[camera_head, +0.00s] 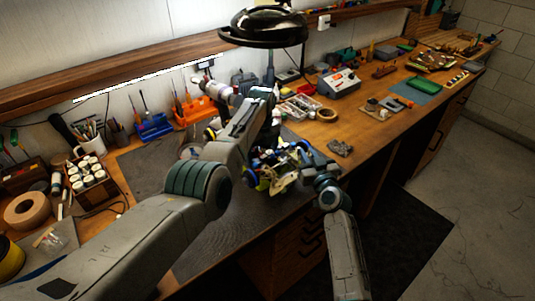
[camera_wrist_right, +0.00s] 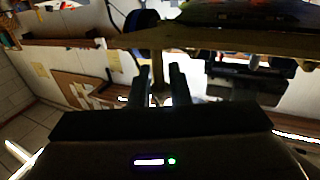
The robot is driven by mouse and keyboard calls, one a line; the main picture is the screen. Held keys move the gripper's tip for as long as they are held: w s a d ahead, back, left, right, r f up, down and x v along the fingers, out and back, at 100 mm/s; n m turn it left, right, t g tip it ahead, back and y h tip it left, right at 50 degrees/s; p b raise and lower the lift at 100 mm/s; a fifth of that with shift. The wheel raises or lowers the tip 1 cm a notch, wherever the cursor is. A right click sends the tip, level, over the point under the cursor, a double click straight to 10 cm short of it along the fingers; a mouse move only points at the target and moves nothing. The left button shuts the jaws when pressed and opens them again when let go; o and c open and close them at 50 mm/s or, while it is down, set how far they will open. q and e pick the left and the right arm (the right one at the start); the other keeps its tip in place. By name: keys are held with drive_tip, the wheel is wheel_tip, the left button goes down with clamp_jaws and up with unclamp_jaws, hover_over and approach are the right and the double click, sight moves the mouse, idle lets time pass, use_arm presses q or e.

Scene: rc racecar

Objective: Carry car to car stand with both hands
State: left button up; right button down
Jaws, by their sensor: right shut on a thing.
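The car (camera_head: 275,168), a small open-frame vehicle with blue and yellow parts, is over the front part of the grey mat, between my two arms. My right gripper (camera_head: 306,162) is at its right side. In the right wrist view, the two dark fingers (camera_wrist_right: 162,84) are closed around a thin bar of the car (camera_wrist_right: 158,45), and a dark wheel shows above them. My left arm reaches across to the car's far side. Its fingers are hidden behind the arm and the car, so their state does not show. I cannot pick out the car stand with certainty.
The grey mat (camera_head: 215,240) covers the bench front. A black lamp (camera_head: 264,28) hangs above. An orange tool holder (camera_head: 197,111) and a blue one (camera_head: 155,128) stand at the back.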

use_arm(q)
drive_tip(key=shift+w+a+f+b, duration=0.25)
drive_tip(key=shift+a+f+b, duration=0.05)
drive_tip(key=shift+a+b, duration=0.05)
use_arm(e)
drive_tip(key=shift+d+f, duration=0.15)
drive_tip(key=shift+f, duration=0.35)
use_arm(q)
drive_tip(key=o, duration=1.6)
drive_tip(key=shift+s, duration=0.1)
drive_tip(key=shift+c, duration=0.2)
use_arm(e)
drive_tip(key=c, duration=1.7)
unclamp_jaws()
drive_tip(key=shift+f, duration=0.1)
use_arm(q)
drive_tip(key=shift+o, duration=0.9)
use_arm(e)
drive_tip(key=o, duration=0.3)
drive_tip(key=shift+s, duration=0.1)
use_arm(q)
drive_tip(key=shift+s+d, duration=0.2)
drive_tip(key=shift+s, duration=0.1)
use_arm(e)
drive_tip(key=shift+o, duration=0.2)
drive_tip(key=shift+s+r, duration=0.1)
drive_tip(key=shift+r, duration=0.15)
use_arm(q)
drive_tip(key=shift+r, duration=0.1)
